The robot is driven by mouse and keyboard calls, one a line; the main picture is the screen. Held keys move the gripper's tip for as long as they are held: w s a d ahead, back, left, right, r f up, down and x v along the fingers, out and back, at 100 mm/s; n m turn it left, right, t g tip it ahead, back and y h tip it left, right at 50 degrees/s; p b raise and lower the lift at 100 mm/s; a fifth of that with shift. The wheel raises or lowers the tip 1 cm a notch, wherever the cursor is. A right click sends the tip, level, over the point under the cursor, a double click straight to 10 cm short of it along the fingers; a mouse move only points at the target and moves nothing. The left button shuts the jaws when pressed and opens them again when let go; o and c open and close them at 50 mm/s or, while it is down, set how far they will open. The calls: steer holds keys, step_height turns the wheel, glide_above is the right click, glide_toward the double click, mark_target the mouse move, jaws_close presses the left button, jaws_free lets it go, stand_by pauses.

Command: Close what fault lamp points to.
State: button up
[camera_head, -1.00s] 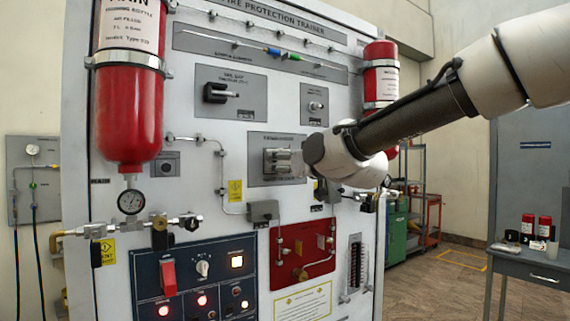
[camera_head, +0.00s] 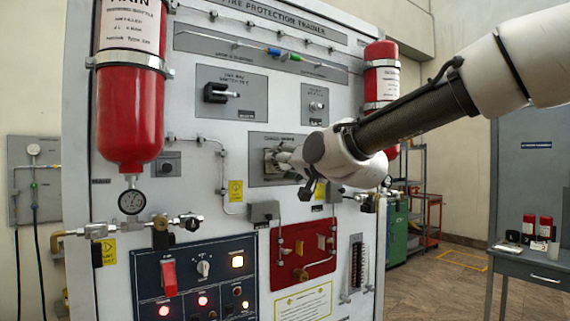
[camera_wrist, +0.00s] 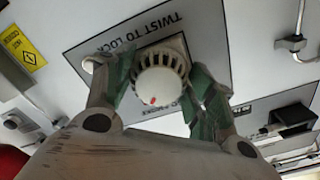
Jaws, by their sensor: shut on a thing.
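A round white detector head (camera_wrist: 160,82) with a slotted rim and a red dot sits against a grey plate (camera_wrist: 215,25) lettered "TWIST TO LOCK" in the wrist view. My gripper (camera_wrist: 165,84) is shut on it, one green-padded finger on each side. In the head view my gripper (camera_head: 283,160) is at the middle plate of the trainer and hides most of the detector.
A red bottle (camera_head: 131,110) with a gauge (camera_head: 131,202) hangs at left; another red bottle (camera_head: 381,80) hangs behind my arm. A red plate with pipework (camera_head: 303,255) lies below my gripper. A grey table (camera_head: 530,262) stands at right; floor between is clear.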

steer(key=shift+m, duration=0.3)
steer(key=o, duration=1)
steer(key=shift+s+d, duration=0.1)
steer(key=v, duration=1.1)
steer(key=shift+s+d, duration=0.25)
steer(key=shift+s, duration=0.05)
